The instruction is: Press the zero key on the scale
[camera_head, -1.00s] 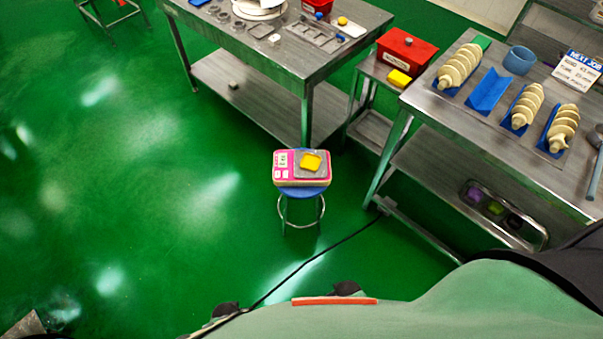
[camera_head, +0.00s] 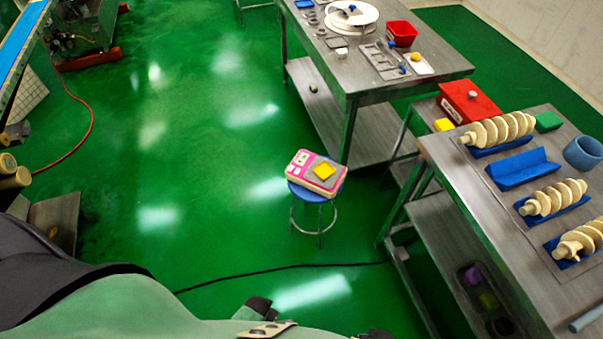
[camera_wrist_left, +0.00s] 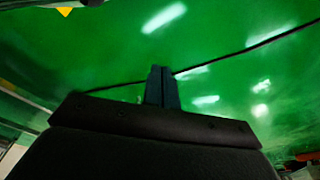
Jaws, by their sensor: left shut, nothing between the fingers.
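The scale (camera_head: 316,172) is pink with a grey plate and sits on a blue round stool (camera_head: 309,192) on the green floor. My left gripper (camera_wrist_left: 163,72) shows in the left wrist view, shut and empty, over the green floor and apart from the scale. Neither gripper shows in the head view.
A steel table (camera_head: 372,92) with rings, a white disc and a red bin stands behind the stool. Another steel table (camera_head: 463,190) with cream screws on blue holders stands at the right. A black cable (camera_head: 290,267) crosses the floor before the stool. Floor left of the stool is clear.

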